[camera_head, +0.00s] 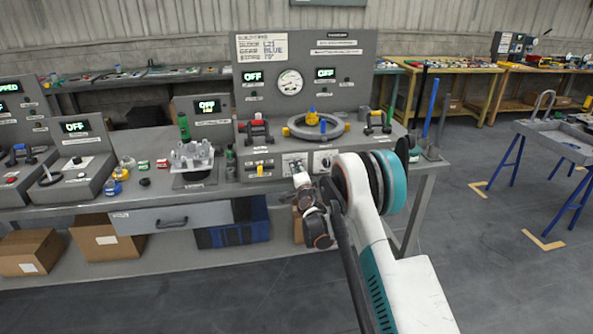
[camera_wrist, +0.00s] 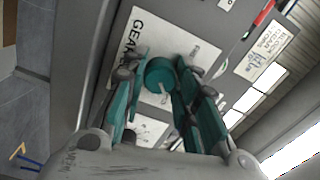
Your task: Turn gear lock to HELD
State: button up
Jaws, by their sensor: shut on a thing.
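The gear lock is a round teal knob (camera_wrist: 160,74) with a pale mark on it, set on a white label plate (camera_wrist: 146,32) that reads "GEAR"; the rest of the word is covered. My gripper (camera_wrist: 162,66) has one teal finger on each side of the knob and is shut on it. The fingers hide part of the plate, and I cannot read which position the knob points to. In the head view my gripper (camera_head: 298,174) is at the front panel of the grey console (camera_head: 250,143), and the knob is hidden there.
A second white plate with a dark knob (camera_head: 325,161) is just right of my gripper. A grey ring (camera_head: 315,128) and red-handled parts (camera_head: 257,130) sit on the console top. A clear fixture (camera_head: 192,157) stands to the left. The floor in front is open.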

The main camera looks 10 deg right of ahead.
dwell(0.3)
jog(key=o, duration=1.1)
jog(key=shift+c, duration=0.2)
jog(key=shift+s, duration=0.1)
jog(key=s, duration=1.1)
jog(key=shift+s, duration=0.4)
